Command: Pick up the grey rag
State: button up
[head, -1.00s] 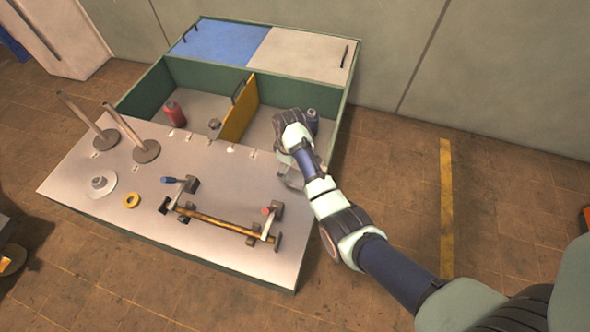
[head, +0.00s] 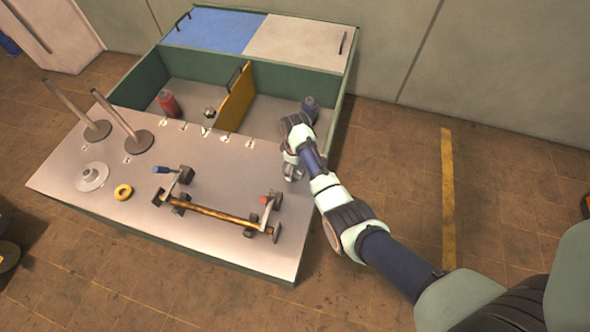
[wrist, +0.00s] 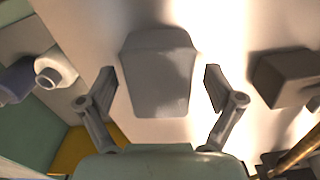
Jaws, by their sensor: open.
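The grey rag (wrist: 158,75) lies on the pale bench top (wrist: 90,25) in the middle of the wrist view, as a flat, roughly four-sided folded piece. My gripper (wrist: 159,82) is open, with one finger on each side of the rag and a gap between each finger and its edges. I cannot tell how high the fingers are above the bench. In the head view my gripper (head: 293,173) points down over the right part of the bench top. The rag is hidden there behind my wrist and gripper.
A dark blue bottle (head: 310,107) stands in the open right compartment, close to my wrist. A yellow divider (head: 237,97) separates it from a red bottle (head: 168,103). A crank-like bar assembly (head: 215,212), yellow ring (head: 123,192) and upright rods (head: 121,120) occupy the bench top.

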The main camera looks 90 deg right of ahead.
jog(key=shift+r, duration=0.1)
jog(key=c, duration=1.2)
notch_tip(320, 180, up, 20)
jog(key=p, duration=0.8)
jog(key=shift+c, duration=0.2)
